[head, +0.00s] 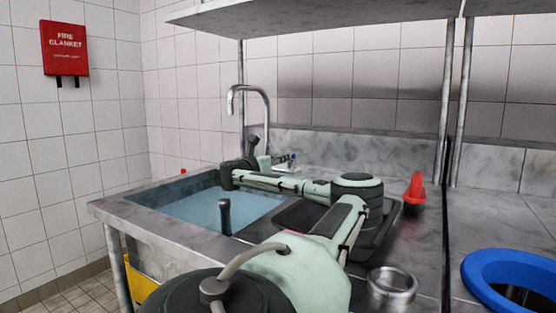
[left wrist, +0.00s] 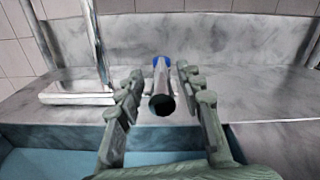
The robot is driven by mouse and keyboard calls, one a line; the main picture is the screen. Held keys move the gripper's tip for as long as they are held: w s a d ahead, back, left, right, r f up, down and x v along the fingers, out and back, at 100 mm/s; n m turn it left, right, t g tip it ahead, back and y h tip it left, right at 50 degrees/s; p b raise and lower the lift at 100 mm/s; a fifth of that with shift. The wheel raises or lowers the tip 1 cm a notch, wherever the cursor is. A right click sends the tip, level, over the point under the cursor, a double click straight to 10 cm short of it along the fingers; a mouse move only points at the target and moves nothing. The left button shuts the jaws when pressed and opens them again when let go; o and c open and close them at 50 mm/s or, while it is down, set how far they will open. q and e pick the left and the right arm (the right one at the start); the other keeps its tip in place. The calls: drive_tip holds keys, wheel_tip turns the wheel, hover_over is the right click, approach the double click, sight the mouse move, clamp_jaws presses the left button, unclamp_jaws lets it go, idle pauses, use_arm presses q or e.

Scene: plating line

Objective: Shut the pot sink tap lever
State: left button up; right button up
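The tap lever (left wrist: 161,82) is a grey rod with a dark near end and a blue collar at its far end. It lies between the two fingers of my left gripper (left wrist: 160,76) in the left wrist view, with gaps visible on both sides. The fingers are open. In the head view the left gripper (head: 273,160) is behind the sink beside the lever's blue part (head: 292,156), mostly hidden by my wrist. The curved metal tap spout (head: 248,88) rises over the sink (head: 119,210), which holds blue water. I cannot tell whether water runs. My right gripper is not in view.
A dark upright post (head: 225,217) stands in the sink. A red-topped object (head: 415,190), a metal ring (head: 392,284) and a blue-rimmed opening (head: 482,264) are to the right. A shelf (head: 330,17) hangs above, with metal posts (head: 455,100) at the right.

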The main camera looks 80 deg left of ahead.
use_arm(q)
drive_tip(key=shift+d, duration=0.1)
drive_tip(key=v, duration=1.2)
idle(0.4)
